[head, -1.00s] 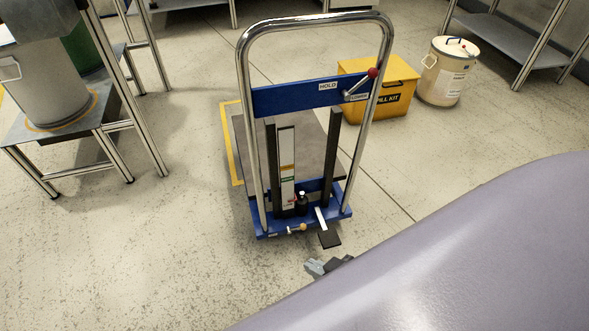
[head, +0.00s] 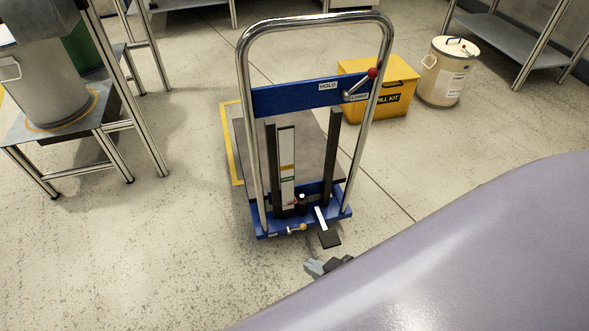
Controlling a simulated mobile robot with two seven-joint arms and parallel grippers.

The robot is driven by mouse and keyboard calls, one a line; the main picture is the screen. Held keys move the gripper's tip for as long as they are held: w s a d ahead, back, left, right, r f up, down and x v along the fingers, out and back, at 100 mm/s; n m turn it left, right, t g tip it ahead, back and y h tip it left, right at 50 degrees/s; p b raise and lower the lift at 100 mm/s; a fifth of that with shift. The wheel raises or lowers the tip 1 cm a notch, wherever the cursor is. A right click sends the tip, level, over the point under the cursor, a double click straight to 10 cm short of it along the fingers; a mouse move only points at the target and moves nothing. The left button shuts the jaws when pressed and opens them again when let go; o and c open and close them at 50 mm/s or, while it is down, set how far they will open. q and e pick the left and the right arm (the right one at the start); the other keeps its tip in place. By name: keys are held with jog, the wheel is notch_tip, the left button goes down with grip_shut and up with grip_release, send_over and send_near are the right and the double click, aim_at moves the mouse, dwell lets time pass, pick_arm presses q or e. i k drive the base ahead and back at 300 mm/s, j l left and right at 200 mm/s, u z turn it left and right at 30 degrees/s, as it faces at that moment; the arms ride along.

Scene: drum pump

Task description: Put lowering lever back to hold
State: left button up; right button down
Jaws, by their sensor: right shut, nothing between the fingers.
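The lowering lever (head: 360,84) is a short metal rod with a red knob (head: 373,72), mounted on the blue crossbar (head: 290,96) of the lift trolley. It slants up and to the right from its pivot. A HOLD label (head: 328,86) is left of the lever. A second label (head: 358,97), partly covered, is by its lower end. My right gripper (head: 312,267) is shut and empty, low in front of the trolley near the black foot pedal (head: 329,239), well away from the lever. My pale arm hides the lower right. My left gripper does not show.
A chrome push handle (head: 315,18) frames the crossbar. Behind are a yellow spill kit box (head: 385,98) and a lidded cream drum (head: 447,72). A bench (head: 60,130) with a drum (head: 40,85) stands at left. The floor between bench and trolley is clear.

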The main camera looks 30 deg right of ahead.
aim_at(373, 72)
jog(key=z, duration=1.3)
